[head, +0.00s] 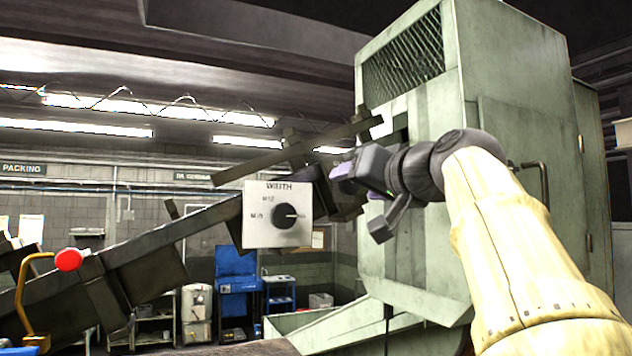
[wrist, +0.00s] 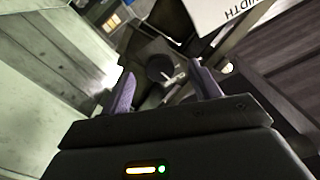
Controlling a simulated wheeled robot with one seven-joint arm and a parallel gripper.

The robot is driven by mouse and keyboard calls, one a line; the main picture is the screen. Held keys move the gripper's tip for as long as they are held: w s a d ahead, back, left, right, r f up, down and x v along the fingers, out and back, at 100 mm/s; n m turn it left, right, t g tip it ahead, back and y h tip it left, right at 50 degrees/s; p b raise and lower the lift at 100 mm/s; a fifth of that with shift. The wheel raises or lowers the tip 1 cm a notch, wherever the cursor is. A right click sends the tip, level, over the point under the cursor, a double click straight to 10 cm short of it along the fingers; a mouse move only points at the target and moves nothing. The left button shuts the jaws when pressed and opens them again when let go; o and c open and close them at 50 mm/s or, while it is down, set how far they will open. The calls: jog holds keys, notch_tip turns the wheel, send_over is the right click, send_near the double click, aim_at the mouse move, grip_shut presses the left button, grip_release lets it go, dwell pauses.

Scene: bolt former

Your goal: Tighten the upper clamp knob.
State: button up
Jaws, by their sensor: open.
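My gripper (head: 358,200) is open at the right end of the dark sloping rail, in front of the green machine. In the wrist view my gripper (wrist: 165,88) shows two purple-grey fingers apart with nothing held between them. A dark round knob (wrist: 160,68), which looks like the upper clamp knob, lies beyond the fingertips and between them. A small pale piece shows at its right. I cannot tell how far it is from the fingertips. In the head view my gripper and the dark brackets hide it or make it hard to pick out.
A white plate marked WIDTH with a black dial (head: 286,216) stands just left of my gripper. The green machine housing (head: 520,110) is close behind and right. The dark rail (head: 210,222) slopes down left to a red ball knob (head: 68,260) and a yellow bent bar (head: 22,295).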

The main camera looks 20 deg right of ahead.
jog(key=m+p, duration=0.1)
jog(key=m, duration=0.1)
jog(key=w+m+p, duration=0.1)
jog(key=m, duration=0.2)
jog(key=w+m+p, duration=0.1)
jog(key=m+p, duration=0.1)
jog(key=shift+w+m, duration=0.2)
jog(key=shift+m, duration=0.1)
jog(key=shift+s, duration=0.1)
